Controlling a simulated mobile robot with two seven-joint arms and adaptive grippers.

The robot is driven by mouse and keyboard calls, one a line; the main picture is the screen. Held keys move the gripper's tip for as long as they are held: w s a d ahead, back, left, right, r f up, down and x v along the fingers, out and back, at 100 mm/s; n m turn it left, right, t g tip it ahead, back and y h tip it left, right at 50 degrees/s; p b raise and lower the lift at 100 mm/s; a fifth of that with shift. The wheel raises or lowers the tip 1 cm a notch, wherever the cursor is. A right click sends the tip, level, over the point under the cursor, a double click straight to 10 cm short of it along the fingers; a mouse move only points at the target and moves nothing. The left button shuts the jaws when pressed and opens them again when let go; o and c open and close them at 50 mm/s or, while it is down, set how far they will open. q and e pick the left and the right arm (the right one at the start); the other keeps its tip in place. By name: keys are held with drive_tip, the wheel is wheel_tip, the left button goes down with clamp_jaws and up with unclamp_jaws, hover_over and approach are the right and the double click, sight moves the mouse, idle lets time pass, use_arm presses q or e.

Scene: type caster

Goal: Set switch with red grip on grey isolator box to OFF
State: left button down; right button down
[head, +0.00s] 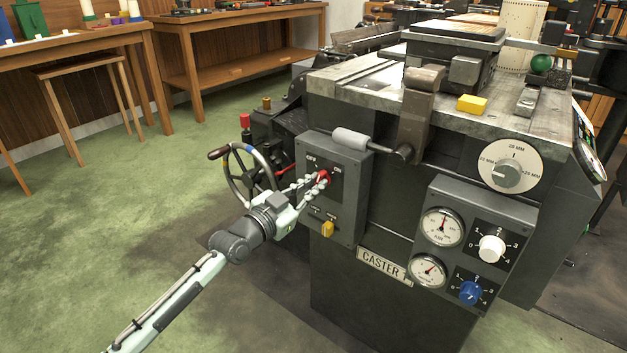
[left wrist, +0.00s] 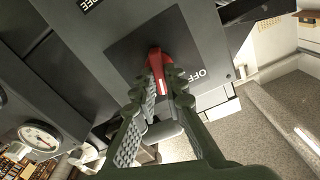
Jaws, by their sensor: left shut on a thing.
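The grey isolator box (head: 350,205) is on the front of the dark caster machine, with OFF printed at the upper left of its plate and ON at the right. The switch's red grip (head: 324,176) sits on that plate. My left gripper (head: 317,181) reaches it from the lower left, and its fingers are closed on the red grip. In the left wrist view the red grip (left wrist: 158,58) shows between the fingertips (left wrist: 161,80), with OFF printed to its right. The fingers partly hide the grip, so I cannot tell its exact setting. My right gripper is not in view.
A yellow knob (head: 327,229) is low on the same box. A lever with a grey handle (head: 351,138) projects above the box. A handwheel (head: 228,178) stands close left of my gripper. A gauge and dial panel (head: 453,259) is to the right. Green floor is open at left.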

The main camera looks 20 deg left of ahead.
use_arm(q)
drive_tip(key=n+p, duration=0.1)
drive_tip(key=n, duration=0.1)
drive_tip(key=shift+n, duration=0.4)
drive_tip(key=shift+a+n, duration=0.1)
drive_tip(key=shift+n, duration=0.8)
drive_tip(key=n+p, duration=0.1)
drive_tip(key=n, duration=0.1)
drive_tip(key=shift+n, duration=1.2)
drive_tip(key=shift+a+f+n, duration=0.1)
drive_tip(key=shift+n, duration=1.6)
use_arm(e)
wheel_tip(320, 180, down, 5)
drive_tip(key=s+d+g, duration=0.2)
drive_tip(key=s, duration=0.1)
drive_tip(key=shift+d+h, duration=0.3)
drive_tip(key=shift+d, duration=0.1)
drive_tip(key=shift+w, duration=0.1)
use_arm(q)
drive_tip(key=c, duration=1.6)
unclamp_jaws()
